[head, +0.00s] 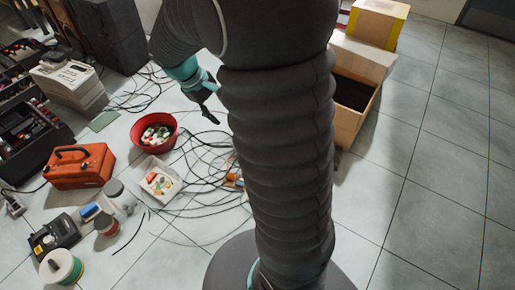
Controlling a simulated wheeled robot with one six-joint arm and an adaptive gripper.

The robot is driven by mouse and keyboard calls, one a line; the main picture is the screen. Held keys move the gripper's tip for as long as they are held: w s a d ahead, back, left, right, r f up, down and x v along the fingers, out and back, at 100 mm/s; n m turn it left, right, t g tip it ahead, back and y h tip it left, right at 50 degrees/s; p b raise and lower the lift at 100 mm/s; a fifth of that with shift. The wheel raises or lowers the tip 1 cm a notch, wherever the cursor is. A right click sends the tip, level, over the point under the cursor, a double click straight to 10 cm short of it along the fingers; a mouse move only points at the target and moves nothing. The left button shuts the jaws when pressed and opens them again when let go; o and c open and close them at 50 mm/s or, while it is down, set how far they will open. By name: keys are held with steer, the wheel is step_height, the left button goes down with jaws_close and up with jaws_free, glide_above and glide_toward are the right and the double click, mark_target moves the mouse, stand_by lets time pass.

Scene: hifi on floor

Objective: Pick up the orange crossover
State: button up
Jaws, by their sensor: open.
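A small orange item (232,181), which may be the orange crossover, lies on the floor among black cables, just left of my column. My column hides part of that spot, and the item is too small to make out clearly. My gripper (211,102) is at upper middle, left of my column. It is open, with nothing seen between its fingers. In the picture it is above and slightly left of the orange item, apart from it.
Tangled cables (195,165) cover the floor near a red bowl (136,133) and a white tray (177,194) of small parts. An orange toolbox (80,172) stands left. An open cardboard box (345,119) is behind my column. Floor at right is clear.

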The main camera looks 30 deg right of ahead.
steer(key=w+d+f+n+g+h+b, duration=0.1)
steer(key=w+d+f, duration=0.15)
steer(key=f, duration=0.35)
steer(key=w+d+f+n+g+h, duration=0.1)
steer(key=w+f, duration=0.3)
steer(key=f, duration=0.1)
steer(key=d+f+n+h+b, duration=0.1)
steer(key=d+f+n+h, duration=0.1)
steer(key=f, duration=1)
steer(key=w+d+f+n+g+h+b, duration=0.1)
steer(key=d+f+n+h, duration=0.1)
steer(key=f, duration=1)
steer(key=w+d+f+n+g+h+b, duration=0.1)
steer(key=d+f+n, duration=0.2)
steer(key=f, duration=0.9)
steer(key=shift+h+b, duration=0.4)
steer(key=shift+s+f, duration=0.15)
steer(key=shift+f, duration=0.15)
steer(key=x, duration=0.8)
steer(key=shift+s+d+f, duration=0.1)
steer(key=shift+s+d, duration=0.15)
steer(key=shift+g, duration=0.3)
steer(key=shift+f+x, duration=0.2)
steer(key=shift+x, duration=2.4)
steer(key=shift+a, duration=0.1)
jaws_close()
